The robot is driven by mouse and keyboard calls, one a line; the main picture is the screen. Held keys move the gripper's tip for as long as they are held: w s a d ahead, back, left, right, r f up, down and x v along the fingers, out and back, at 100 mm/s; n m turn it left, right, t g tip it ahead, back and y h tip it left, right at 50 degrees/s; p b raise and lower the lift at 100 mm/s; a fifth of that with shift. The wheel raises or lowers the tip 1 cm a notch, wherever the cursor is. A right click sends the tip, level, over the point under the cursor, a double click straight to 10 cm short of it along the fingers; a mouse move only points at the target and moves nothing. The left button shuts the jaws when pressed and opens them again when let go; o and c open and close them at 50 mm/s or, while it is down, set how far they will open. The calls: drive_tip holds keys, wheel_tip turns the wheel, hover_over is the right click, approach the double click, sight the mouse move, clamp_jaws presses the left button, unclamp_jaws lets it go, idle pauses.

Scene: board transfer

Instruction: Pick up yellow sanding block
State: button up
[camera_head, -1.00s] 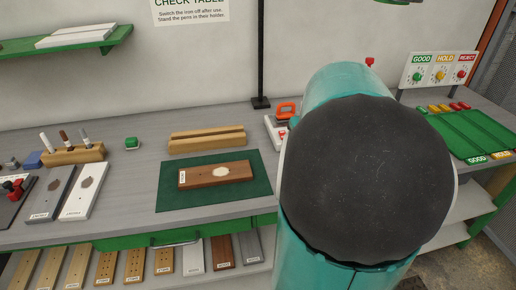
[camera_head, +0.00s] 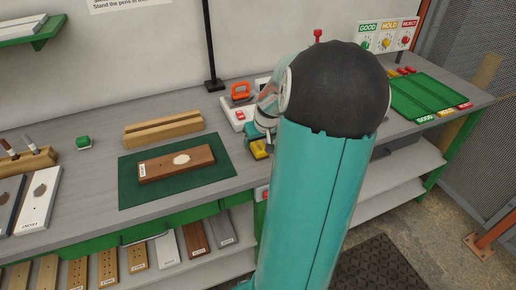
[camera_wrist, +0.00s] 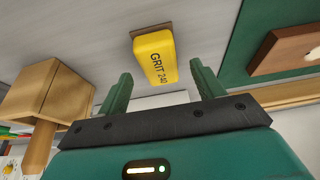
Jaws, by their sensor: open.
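The yellow sanding block (camera_wrist: 155,55) lies on the grey bench top in the wrist view, marked "GRIT 240", with a brown edge at its far end. My gripper (camera_wrist: 158,85) is open, its two green fingers on either side of the block's near end in the picture. I cannot tell how high the fingers are above it, and they do not appear to touch it. In the head view the yellow block (camera_head: 259,149) shows at the bench's front, right of the green mat, partly hidden by my arm.
A brown board (camera_head: 176,164) with a pale patch lies on the green mat (camera_head: 128,187). An orange-handled tool (camera_head: 240,92) stands behind the block. Green trays (camera_head: 425,98) lie at the bench's right end.

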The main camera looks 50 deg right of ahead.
drive_tip(key=shift+x, duration=0.75)
drive_tip(key=c, duration=1.1)
drive_tip(key=shift+r, duration=0.5)
wheel_tip(320, 180, up, 2)
drive_tip(key=shift+r, duration=0.2)
drive_tip(key=s+a+r, duration=0.3)
drive_tip(key=a+r, duration=0.6)
drive_tip(key=a, duration=0.4)
drive_tip(key=shift+a+r, duration=0.3)
drive_tip(key=shift+a, duration=0.05)
